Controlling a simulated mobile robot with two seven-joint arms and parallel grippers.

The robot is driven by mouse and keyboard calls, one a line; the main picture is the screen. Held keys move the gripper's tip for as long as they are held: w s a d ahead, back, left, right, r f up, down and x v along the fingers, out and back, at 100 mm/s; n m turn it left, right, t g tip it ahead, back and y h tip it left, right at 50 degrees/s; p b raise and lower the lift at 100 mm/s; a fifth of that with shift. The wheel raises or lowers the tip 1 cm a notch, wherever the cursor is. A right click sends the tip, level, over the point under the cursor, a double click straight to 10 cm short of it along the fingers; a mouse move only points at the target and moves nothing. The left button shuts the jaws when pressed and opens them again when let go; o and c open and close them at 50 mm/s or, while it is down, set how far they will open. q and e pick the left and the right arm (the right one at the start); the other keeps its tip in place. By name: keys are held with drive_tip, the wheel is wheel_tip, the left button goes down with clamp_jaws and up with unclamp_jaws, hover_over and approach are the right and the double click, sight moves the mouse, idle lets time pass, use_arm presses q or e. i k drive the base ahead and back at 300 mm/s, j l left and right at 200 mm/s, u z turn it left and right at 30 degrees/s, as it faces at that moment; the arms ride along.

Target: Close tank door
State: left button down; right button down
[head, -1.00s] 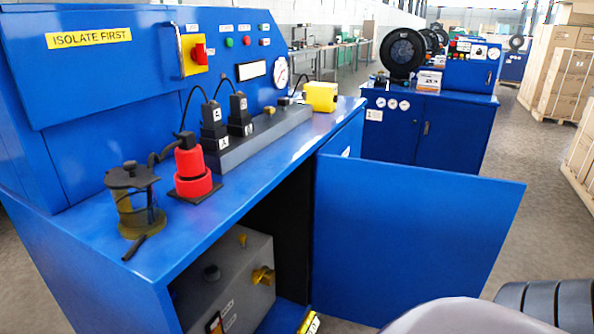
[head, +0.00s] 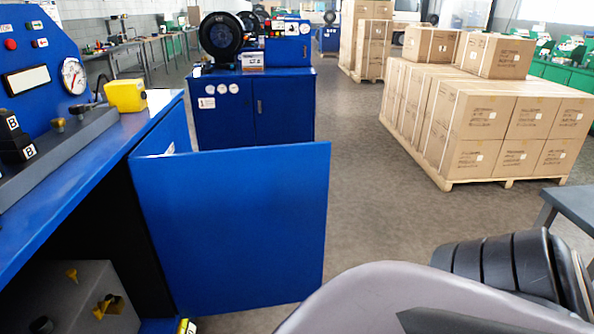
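The tank door (head: 235,225) is a flat blue panel standing wide open from the blue machine cabinet on the left. Its hinge side is by the cabinet's far end and its free edge points right. Inside the dark opening, the grey tank (head: 85,295) with brass fittings shows at the bottom left. Neither gripper is in view. A grey and black part of my own body fills the bottom right, apart from the door in the picture.
The bench top (head: 100,150) carries a grey block and a yellow box (head: 125,95). Another blue cabinet (head: 255,105) stands behind the door. Pallets of cartons (head: 490,120) stand at the right. A grey table edge (head: 575,200) shows at far right. Floor between door and cartons is clear.

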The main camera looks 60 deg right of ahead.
sight(236, 229)
drive_tip(key=k+l+z, duration=0.1)
drive_tip(key=l+z, duration=0.2)
drive_tip(key=k+l+z, duration=0.1)
drive_tip(key=l+z, duration=0.15)
drive_tip(key=l+u, duration=0.45)
drive_tip(key=l, duration=0.35)
drive_tip(key=l+u, duration=0.4)
drive_tip(key=l, duration=0.35)
drive_tip(key=l+u, duration=0.25)
drive_tip(key=l, duration=0.55)
drive_tip(key=l+u, duration=0.2)
drive_tip(key=l, duration=0.6)
drive_tip(key=l+u, duration=0.25)
drive_tip(key=l, duration=0.5)
drive_tip(key=l+u, duration=0.25)
drive_tip(key=l, duration=0.2)
drive_tip(key=l+u, duration=0.25)
drive_tip(key=l, duration=0.25)
drive_tip(key=k+l+u, duration=0.2)
drive_tip(key=l, duration=0.25)
drive_tip(key=i, duration=0.05)
